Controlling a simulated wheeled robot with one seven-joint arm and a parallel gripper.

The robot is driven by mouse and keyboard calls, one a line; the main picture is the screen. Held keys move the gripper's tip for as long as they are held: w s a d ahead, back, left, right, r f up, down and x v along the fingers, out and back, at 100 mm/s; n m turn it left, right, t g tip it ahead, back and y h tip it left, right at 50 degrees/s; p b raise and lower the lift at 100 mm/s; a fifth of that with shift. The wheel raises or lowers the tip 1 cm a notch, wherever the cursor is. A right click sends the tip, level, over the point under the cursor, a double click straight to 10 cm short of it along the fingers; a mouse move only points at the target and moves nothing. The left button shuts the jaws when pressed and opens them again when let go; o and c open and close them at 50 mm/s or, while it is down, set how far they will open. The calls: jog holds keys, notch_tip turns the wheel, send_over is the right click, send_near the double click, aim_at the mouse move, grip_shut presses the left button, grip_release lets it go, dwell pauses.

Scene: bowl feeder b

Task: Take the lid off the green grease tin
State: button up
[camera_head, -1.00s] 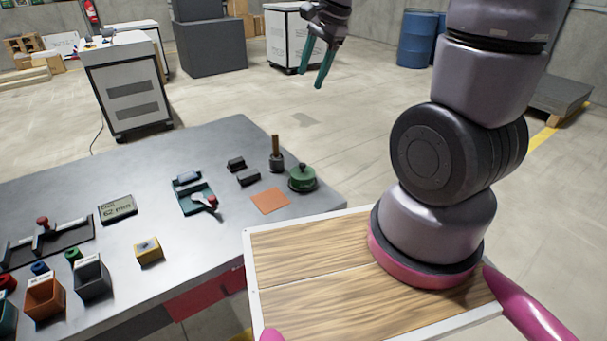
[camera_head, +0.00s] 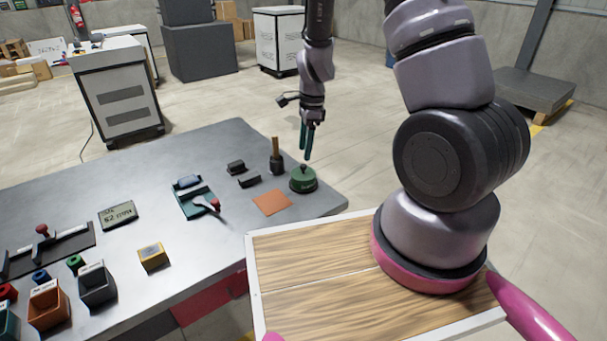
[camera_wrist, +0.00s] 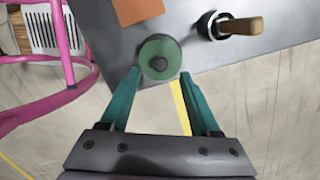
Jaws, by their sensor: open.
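The green grease tin (camera_head: 303,184) stands upright near the right corner of the grey table. Its green lid (camera_head: 303,174), with a dark knob on top, sits on it. In the wrist view the lid's round top (camera_wrist: 160,52) shows between and just beyond my fingertips. My gripper (camera_head: 306,154) points down just above the tin, with its green fingers apart. In the wrist view my gripper (camera_wrist: 157,78) is open and empty, with a finger on each side of the tin in the picture. I cannot tell the exact height of the fingertips over the knob.
A dark pot with a wooden-handled brush (camera_head: 276,158) stands close behind the tin, to its left. An orange square pad (camera_head: 272,200) lies flat in front of it. Dark blocks (camera_head: 240,173) and a teal fixture (camera_head: 195,198) are farther left. The table's edge is close to the tin's right.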

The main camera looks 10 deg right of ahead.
aim_at(304, 165)
notch_tip(304, 165, down, 6)
jog(key=shift+w+a+r, duration=0.1)
jog(key=shift+a+r, duration=0.05)
dwell(0.3)
grip_shut()
